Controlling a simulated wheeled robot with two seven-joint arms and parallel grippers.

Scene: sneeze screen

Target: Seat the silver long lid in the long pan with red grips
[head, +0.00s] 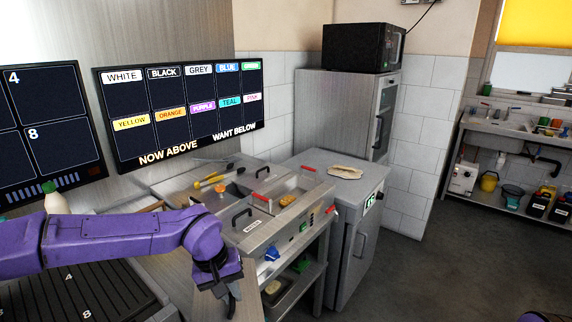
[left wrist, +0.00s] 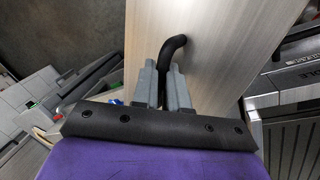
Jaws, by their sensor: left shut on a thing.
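My left gripper (head: 229,288) hangs in front of the counter, low in the head view. In the left wrist view its two grey fingers (left wrist: 168,85) are shut on a black bent handle (left wrist: 178,42). The handle belongs to the long, brushed silver lid (left wrist: 225,35). The lid (head: 247,300) shows only in part in the head view, below the gripper. A long pan with red grips (head: 290,184) seems to sit in the counter top behind, apart from the lid. My right gripper does not show.
The steel counter (head: 257,237) has other lids with black handles, orange items and yellow-handled tools (head: 212,180). A grey cabinet (head: 345,200) with a pale item on top stands to the right. Screens (head: 180,105) hang behind. Open floor lies at the right.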

